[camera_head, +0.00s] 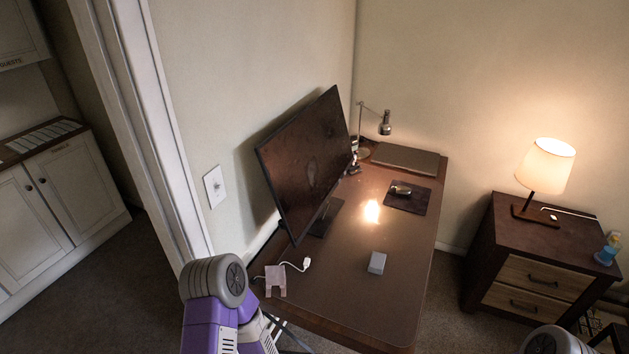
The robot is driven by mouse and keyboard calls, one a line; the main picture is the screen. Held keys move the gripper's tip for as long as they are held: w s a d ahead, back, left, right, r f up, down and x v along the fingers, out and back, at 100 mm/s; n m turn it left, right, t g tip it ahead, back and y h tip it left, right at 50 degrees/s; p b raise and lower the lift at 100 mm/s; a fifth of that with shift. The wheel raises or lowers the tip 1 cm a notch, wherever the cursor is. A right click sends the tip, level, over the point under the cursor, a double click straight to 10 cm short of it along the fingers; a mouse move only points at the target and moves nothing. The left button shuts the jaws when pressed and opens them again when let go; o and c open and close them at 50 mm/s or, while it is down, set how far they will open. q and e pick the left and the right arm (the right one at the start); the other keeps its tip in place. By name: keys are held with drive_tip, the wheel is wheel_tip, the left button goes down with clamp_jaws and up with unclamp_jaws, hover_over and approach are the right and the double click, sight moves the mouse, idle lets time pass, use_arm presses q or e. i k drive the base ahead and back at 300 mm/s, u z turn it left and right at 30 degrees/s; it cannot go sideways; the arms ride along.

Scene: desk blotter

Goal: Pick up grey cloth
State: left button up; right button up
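A small light-grey block-like item (377,262) lies on the right front part of the brown desk (345,290). It may be the grey cloth, folded, but it is too small to tell. A dark mat (425,200) lies farther back on the desk with a mouse-like object (400,188) on it. My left arm comes in at the bottom, left of the desk's front corner, and its gripper does not show. Only a rounded piece of my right arm shows at the bottom right edge; its gripper is out of view.
A monitor (310,170) stands along the desk's left side. A pale notched item (275,281) and white cable lie at the front left corner. A closed laptop (405,158) and desk lamp (385,124) are at the back. A nightstand (515,250) holds a lit lamp (547,167) and bottle (609,249).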

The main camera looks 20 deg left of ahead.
sight(376, 261)
drive_tip(key=z, duration=1.2)
drive_tip(key=i, duration=0.55)
drive_tip(key=u, duration=0.2)
